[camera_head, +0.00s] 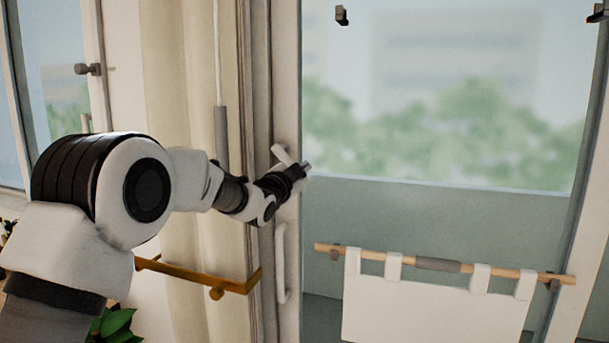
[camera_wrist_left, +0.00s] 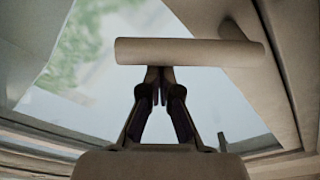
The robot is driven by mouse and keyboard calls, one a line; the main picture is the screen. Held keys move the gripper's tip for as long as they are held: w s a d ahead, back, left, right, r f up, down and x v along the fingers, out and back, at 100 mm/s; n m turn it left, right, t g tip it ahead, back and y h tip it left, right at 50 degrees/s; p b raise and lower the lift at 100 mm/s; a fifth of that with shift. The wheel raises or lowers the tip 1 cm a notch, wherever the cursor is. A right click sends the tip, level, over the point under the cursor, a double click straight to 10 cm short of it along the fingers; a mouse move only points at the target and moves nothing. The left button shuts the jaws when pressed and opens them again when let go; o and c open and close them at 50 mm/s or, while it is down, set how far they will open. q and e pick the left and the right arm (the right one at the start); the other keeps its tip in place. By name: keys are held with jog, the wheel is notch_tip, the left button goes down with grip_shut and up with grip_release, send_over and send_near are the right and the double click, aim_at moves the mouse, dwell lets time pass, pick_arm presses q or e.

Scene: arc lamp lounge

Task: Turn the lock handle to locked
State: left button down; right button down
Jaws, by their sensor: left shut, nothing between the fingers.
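The lock handle (camera_head: 282,154) is a pale lever on the white door frame, in the middle of the head view. It slants there, and its lower end is close to my left gripper (camera_head: 304,167). In the left wrist view the handle (camera_wrist_left: 185,52) is a bar lying across the picture, with its stub mount behind it at the right. My left gripper (camera_wrist_left: 159,76) is shut and empty, its fingertips at the lower edge of the bar. I cannot tell whether they touch it. My right gripper is not in view.
A fixed vertical pull handle (camera_head: 281,265) sits lower on the same frame. Beige curtains (camera_head: 180,60) and a grey-gripped wand (camera_head: 221,135) hang to the left. A wooden rail (camera_head: 330,249) with a white cloth (camera_head: 430,308) crosses the glass at the right.

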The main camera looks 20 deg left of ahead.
pick_arm(q)
jog(key=shift+a+f+m+b, duration=0.55)
jog(key=shift+f+m+b, duration=0.15)
jog(key=shift+f+b, duration=0.1)
